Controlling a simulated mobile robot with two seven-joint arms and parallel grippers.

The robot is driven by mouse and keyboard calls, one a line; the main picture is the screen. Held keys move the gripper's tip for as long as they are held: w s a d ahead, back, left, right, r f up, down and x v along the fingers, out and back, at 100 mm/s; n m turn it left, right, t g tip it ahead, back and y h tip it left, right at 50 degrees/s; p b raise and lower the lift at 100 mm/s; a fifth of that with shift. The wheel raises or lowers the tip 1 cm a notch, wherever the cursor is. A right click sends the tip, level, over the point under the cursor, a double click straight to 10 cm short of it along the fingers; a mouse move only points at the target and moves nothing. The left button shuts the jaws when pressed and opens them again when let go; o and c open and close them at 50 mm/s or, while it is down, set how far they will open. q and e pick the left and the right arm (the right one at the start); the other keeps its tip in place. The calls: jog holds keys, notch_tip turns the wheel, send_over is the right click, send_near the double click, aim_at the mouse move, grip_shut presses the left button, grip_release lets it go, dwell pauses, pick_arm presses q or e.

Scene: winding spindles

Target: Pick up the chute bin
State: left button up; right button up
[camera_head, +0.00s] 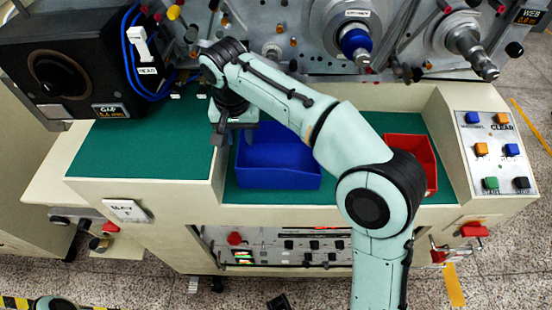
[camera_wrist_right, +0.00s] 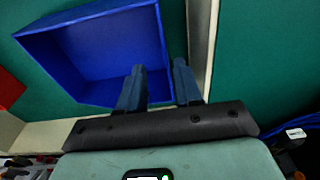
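An open, empty blue bin (camera_head: 278,160) sits in the recessed green bay of the machine's bench. It also shows in the right wrist view (camera_wrist_right: 105,45). A smaller red bin (camera_head: 420,152) stands to its right, partly hidden by my right arm. No label shows which one is the chute bin. My right gripper (camera_head: 220,138) points down at the blue bin's left edge. In the right wrist view the gripper (camera_wrist_right: 160,80) is open, with one finger over the bin's inside and the other beyond its side wall. Contact cannot be told. My left gripper is out of view.
A cream wall (camera_head: 217,178) borders the bay close to the blue bin's left side. The raised green surface (camera_head: 140,150) left of it is clear. Spindles (camera_head: 355,42) jut out behind, and a button panel (camera_head: 493,150) stands at right. Blue cables (camera_head: 130,55) hang at the back left.

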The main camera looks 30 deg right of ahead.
aim_at(240, 150)
jog(key=shift+w+f+b, duration=0.2)
jog(key=shift+w+f, duration=0.05)
jog(key=shift+f, duration=0.9)
jog(key=shift+w+f+b, duration=0.2)
jog(key=shift+w+f, duration=0.1)
jog(key=shift+f, duration=0.9)
jog(key=shift+w+f+b, duration=0.2)
jog(key=shift+w+f, duration=0.05)
jog(key=shift+f, duration=0.9)
grip_shut()
